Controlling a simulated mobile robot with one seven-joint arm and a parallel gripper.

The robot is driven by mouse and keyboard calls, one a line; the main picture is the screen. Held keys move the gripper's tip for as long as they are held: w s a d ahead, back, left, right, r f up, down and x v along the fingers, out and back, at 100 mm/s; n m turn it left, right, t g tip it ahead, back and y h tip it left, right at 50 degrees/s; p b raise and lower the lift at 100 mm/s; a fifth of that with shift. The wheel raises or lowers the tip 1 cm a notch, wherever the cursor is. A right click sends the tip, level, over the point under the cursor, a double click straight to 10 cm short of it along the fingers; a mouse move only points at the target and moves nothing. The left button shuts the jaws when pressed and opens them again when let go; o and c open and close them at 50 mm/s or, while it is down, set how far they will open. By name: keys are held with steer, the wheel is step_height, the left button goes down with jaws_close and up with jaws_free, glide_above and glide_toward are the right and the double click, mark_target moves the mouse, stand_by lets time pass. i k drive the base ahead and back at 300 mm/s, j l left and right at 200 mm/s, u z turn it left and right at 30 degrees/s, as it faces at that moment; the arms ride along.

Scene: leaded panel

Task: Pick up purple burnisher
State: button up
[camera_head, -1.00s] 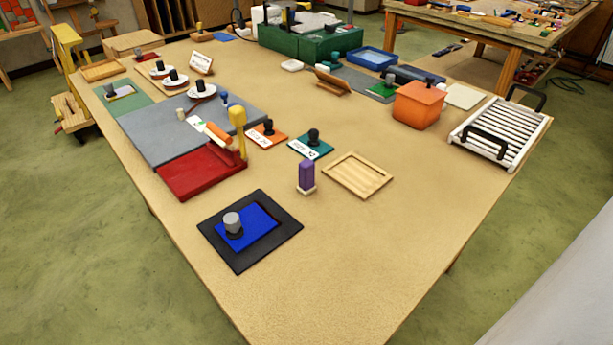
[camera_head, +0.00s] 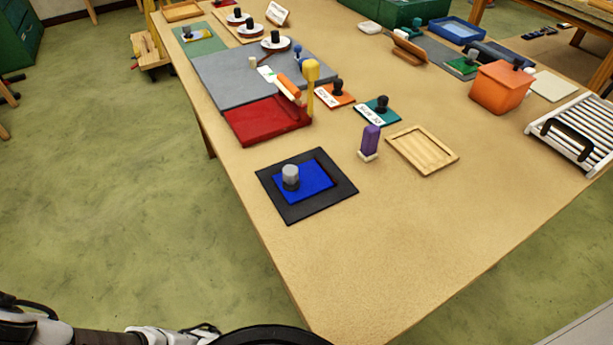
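The purple burnisher (camera_head: 370,139) stands upright on the table, with a purple upper part and a pale foot. It is just left of a shallow wooden tray (camera_head: 424,150) and right of the blue plate. Nothing touches it that I can see. Part of my arm shows at the bottom left edge, low and far from the burnisher. My gripper's fingers cannot be made out.
A blue plate (camera_head: 316,182) with a grey knob lies on a black mat (camera_head: 338,203). A red tray (camera_head: 256,127), a yellow upright (camera_head: 311,85) and a teal knobbed plate (camera_head: 389,117) are behind. An orange box (camera_head: 500,90) stands right. The table's near part (camera_head: 360,260) is clear.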

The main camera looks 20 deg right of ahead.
mark_target(370, 133)
steer(key=i+j, duration=0.1)
steer(key=j, duration=0.35)
steer(key=i+j, duration=0.1)
steer(key=j, duration=0.4)
steer(key=i+j, duration=0.1)
steer(key=j, duration=0.35)
steer(key=i+j, duration=0.1)
steer(key=j, duration=0.35)
steer(key=i+j, duration=0.1)
steer(key=j, duration=0.4)
steer(key=j+z, duration=0.2)
steer(key=z, duration=0.25)
steer(key=j+z, duration=0.25)
steer(key=z, duration=1.3)
steer(key=i, duration=1)
